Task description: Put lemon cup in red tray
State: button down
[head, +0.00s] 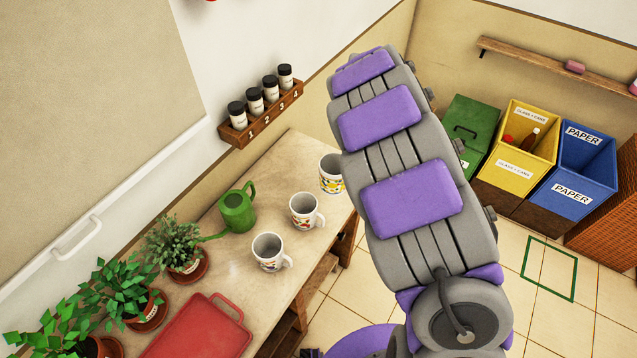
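Three white patterned cups stand upright on the wooden table. The farthest cup (331,176) has a yellow pattern that looks like lemons, and my arm stands close to its right in the picture. The middle cup (304,212) has reddish prints, and the nearest cup (268,252) has a small multicoloured pattern. The red tray (205,333) lies at the near end of the table, partly cut off by the bottom edge, and its visible part is empty. My arm reaches up and away, and my gripper does not show.
A green watering can (238,211) and potted plants (175,245) line the table's wall side. A rack of numbered jars (262,108) hangs above. Yellow (520,150) and blue (575,178) bins stand at the right. Bare table lies between the nearest cup and the tray.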

aim_at(210, 332)
jog(key=i+l, duration=0.2)
jog(key=l, duration=0.15)
jog(key=i+l, duration=0.2)
jog(key=i+l+u, duration=0.1)
jog(key=l, duration=0.35)
jog(key=i+u, duration=0.1)
jog(key=u, duration=2.8)
